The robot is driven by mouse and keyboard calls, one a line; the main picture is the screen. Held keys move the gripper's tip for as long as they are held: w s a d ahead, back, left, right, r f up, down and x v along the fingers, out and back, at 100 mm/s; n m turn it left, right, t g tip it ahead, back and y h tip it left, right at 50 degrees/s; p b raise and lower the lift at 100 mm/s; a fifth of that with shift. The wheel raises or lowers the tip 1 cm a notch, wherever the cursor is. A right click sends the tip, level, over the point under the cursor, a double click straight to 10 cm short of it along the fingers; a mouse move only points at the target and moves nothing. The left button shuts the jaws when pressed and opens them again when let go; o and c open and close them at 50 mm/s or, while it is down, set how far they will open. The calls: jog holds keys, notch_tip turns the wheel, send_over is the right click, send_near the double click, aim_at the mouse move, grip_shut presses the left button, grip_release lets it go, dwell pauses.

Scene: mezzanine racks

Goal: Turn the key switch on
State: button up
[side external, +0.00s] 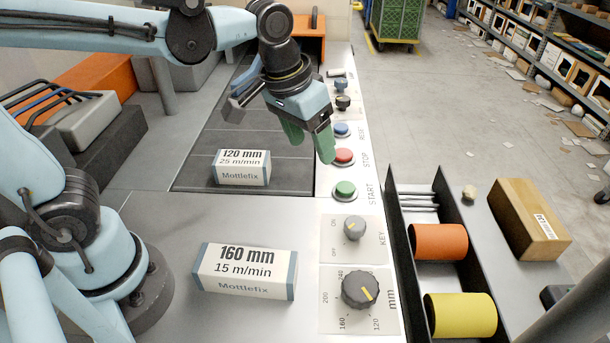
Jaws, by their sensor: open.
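The key switch (354,228) is a small grey knob with an orange mark, on a white panel labelled KEY. Small ON and OFF labels stand to its left, ON farther from the camera and OFF nearer. I cannot tell for sure which label the mark points to. My gripper (309,142) is open, with nothing seen between its green-tipped fingers. It hangs farther back than the key switch, beside the red STOP button (343,156), and is apart from the key switch.
The green START button (344,189) lies between STOP and the key switch. A large black mm dial (366,289) is nearer the camera. Two boxes, 120 mm (243,167) and 160 mm (245,271), stand left. A dark-walled tray (398,220) holds orange and yellow rolls.

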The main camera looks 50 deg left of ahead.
aim_at(355, 223)
jog(key=w+d+f+g, duration=0.2)
jog(key=w+d+g, duration=0.1)
jog(key=d, duration=0.6)
jog(key=shift+y, duration=0.4)
notch_tip(355, 223, down, 12)
jog(key=shift+w+r, duration=0.1)
jog(key=shift+c, duration=0.3)
jog(key=c, duration=1)
